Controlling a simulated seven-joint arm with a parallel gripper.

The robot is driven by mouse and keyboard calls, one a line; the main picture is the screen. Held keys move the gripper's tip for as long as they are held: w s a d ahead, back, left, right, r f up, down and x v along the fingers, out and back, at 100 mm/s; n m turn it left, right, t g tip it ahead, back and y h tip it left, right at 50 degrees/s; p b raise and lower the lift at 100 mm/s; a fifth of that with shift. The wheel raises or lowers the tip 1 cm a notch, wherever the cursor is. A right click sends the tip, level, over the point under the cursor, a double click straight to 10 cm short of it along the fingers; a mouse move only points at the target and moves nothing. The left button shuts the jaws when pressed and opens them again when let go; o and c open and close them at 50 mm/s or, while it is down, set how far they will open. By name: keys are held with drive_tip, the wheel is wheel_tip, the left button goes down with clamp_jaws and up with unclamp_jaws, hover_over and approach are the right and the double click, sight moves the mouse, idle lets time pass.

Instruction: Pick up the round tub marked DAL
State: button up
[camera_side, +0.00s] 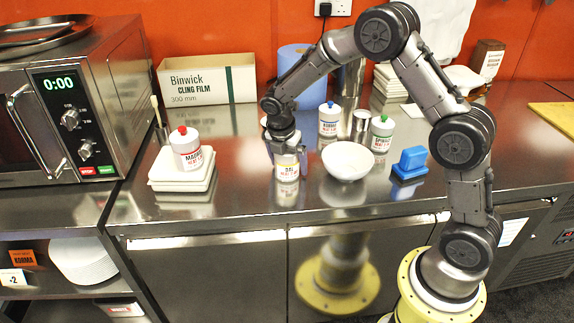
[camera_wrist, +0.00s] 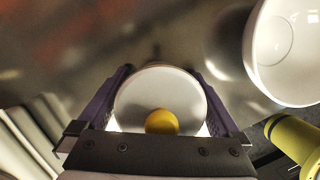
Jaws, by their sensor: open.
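In the wrist view the tub's white lid with a yellow knob (camera_wrist: 161,121) sits between the two fingers of my gripper (camera_wrist: 160,108). The fingers are open, one on each side of the lid. Whether either finger touches the tub I cannot tell.
A white bowl (camera_side: 347,163) stands close to the right. The MAKHNI-type red-knobbed tub (camera_side: 187,150) sits on stacked white trays (camera_side: 181,178) to the left. A blue-knobbed tub (camera_side: 329,121), a green-knobbed tub (camera_side: 382,135) and a blue block (camera_side: 410,163) stand further right.

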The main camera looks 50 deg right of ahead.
drive_tip(key=c, duration=1.3)
drive_tip(key=shift+r, duration=0.1)
drive_tip(key=shift+c, duration=0.6)
